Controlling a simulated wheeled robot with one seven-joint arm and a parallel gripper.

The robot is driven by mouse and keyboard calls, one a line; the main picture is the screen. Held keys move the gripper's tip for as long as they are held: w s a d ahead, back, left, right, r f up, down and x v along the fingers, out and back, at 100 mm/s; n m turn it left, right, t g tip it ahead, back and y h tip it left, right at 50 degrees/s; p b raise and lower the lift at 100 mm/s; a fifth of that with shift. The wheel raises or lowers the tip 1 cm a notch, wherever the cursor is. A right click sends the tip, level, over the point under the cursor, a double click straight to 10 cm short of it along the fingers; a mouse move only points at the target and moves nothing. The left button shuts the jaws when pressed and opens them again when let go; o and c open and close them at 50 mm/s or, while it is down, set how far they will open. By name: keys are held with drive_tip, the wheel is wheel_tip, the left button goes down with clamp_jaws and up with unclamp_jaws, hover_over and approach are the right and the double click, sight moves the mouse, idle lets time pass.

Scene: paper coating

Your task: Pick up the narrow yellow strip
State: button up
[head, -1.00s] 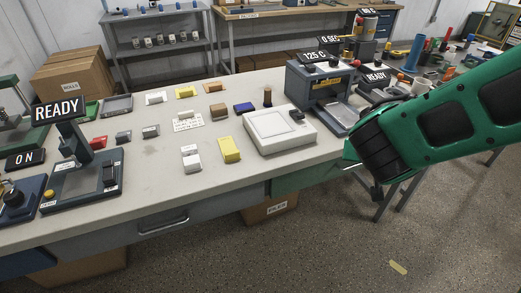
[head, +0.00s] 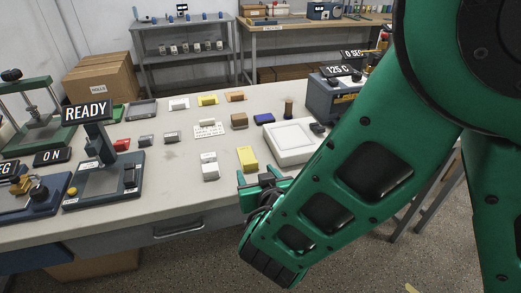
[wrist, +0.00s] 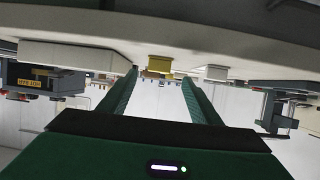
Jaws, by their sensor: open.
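A narrow yellow strip (head: 411,288) lies on the speckled floor, cut off by the bottom edge of the head view. A yellow block (head: 247,158) lies on the bench near its front edge; it also shows in the wrist view (wrist: 160,58), which looks upside down. A second yellow block (head: 208,100) lies farther back. My gripper (head: 257,181) is open at the bench's front edge, just in front of the near yellow block. In the wrist view, the near yellow block appears beyond and between my fingers, with nothing held. The floor strip is not visible in the wrist view.
The grey bench (head: 130,210) carries a white plate device (head: 293,145) to the right and white blocks (head: 210,165) to the left of the near yellow block. A press marked READY (head: 105,175) stands left. A dark oven-like box (head: 335,97) stands behind right.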

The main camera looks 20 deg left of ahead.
sight(252, 166)
drive_tip(key=shift+x, duration=3.25)
drive_tip(key=shift+d+f, duration=0.15)
drive_tip(key=shift+d, duration=0.05)
drive_tip(key=shift+c, duration=0.6)
drive_tip(key=c, duration=1)
